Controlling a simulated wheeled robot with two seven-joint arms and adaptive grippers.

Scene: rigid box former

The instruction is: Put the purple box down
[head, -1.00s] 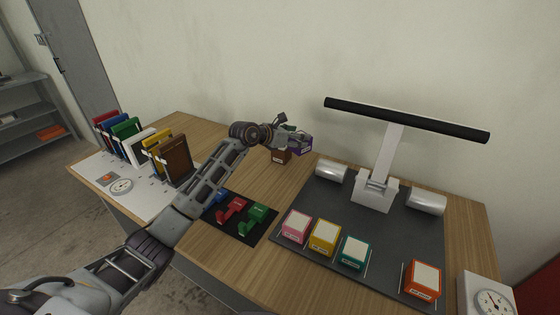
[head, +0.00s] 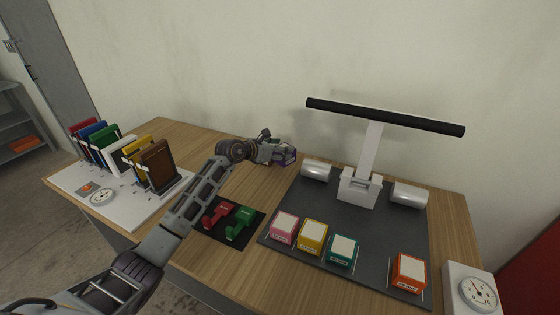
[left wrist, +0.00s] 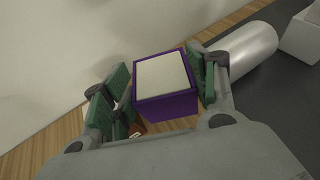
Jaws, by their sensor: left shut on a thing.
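The purple box (head: 287,157) with a pale top is at the far end of my left arm, near the wall. My left gripper (head: 273,153) is shut on it. In the left wrist view, the purple box (left wrist: 165,105) sits between the green-padded fingers (left wrist: 160,85), its pale top facing the camera. Its underside is hidden, so I cannot tell whether it touches the wooden table (head: 245,180). My right gripper is not in view.
A dark mat (head: 375,235) to the right carries silver cylinders (head: 317,171), a white stand with a black bar (head: 385,116), and pink, yellow, teal and orange boxes (head: 408,273). Red and green pieces (head: 238,222) lie nearer. Upright coloured folders (head: 155,165) stand left.

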